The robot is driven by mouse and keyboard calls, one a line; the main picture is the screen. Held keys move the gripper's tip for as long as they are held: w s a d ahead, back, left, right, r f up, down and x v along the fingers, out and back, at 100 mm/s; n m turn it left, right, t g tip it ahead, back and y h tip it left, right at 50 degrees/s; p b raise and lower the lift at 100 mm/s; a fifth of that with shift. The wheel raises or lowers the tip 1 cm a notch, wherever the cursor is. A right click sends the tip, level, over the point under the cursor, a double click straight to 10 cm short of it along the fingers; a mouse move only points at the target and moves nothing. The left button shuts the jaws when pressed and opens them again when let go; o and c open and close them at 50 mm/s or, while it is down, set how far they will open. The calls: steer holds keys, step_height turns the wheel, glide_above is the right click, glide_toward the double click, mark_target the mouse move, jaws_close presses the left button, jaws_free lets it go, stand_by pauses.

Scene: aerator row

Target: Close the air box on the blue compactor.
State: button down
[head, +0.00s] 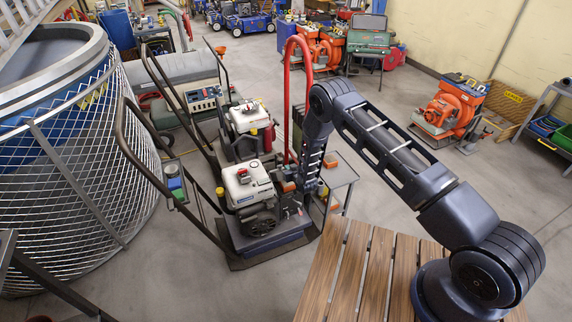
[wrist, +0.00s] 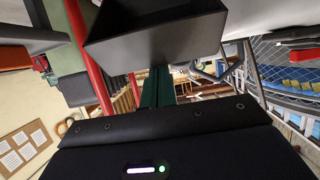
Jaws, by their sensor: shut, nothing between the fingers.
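The blue compactor (head: 262,245) stands left of centre in the head view, with a white engine tank (head: 248,184) over a dark blue base and a long black handle frame. My arm reaches down to its right side. My gripper (wrist: 156,74) is shut and empty in the wrist view, its narrow green-dark fingers close together. A dark, box-shaped part (wrist: 155,40) is close beyond the fingertips and hides their far ends. It may be the air box or its cover; I cannot tell how far open it is, nor whether my fingers touch it. In the head view the fingertips cannot be made out.
A second engine machine (head: 246,118) stands just behind. A red curved bar (head: 298,50) rises beside my arm. A small grey table (head: 340,172) is to the right. A mesh-wrapped tank (head: 70,170) fills the left.

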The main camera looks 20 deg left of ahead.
steer(key=s+d+f+t+y, duration=0.2)
steer(key=s+d+f, duration=0.3)
steer(key=f, duration=0.3)
steer(key=shift+f+t+y, duration=0.25)
steer(key=shift+t+y, duration=0.05)
stand_by(0.3)
steer(key=shift+s+d+f, duration=0.15)
steer(key=shift+s+d, duration=0.05)
stand_by(0.3)
step_height(320, 180, up, 4)
steer(key=r, duration=0.1)
steer(key=s+d+f, duration=0.3)
steer(key=s+d, duration=0.3)
steer(key=shift+f, duration=0.3)
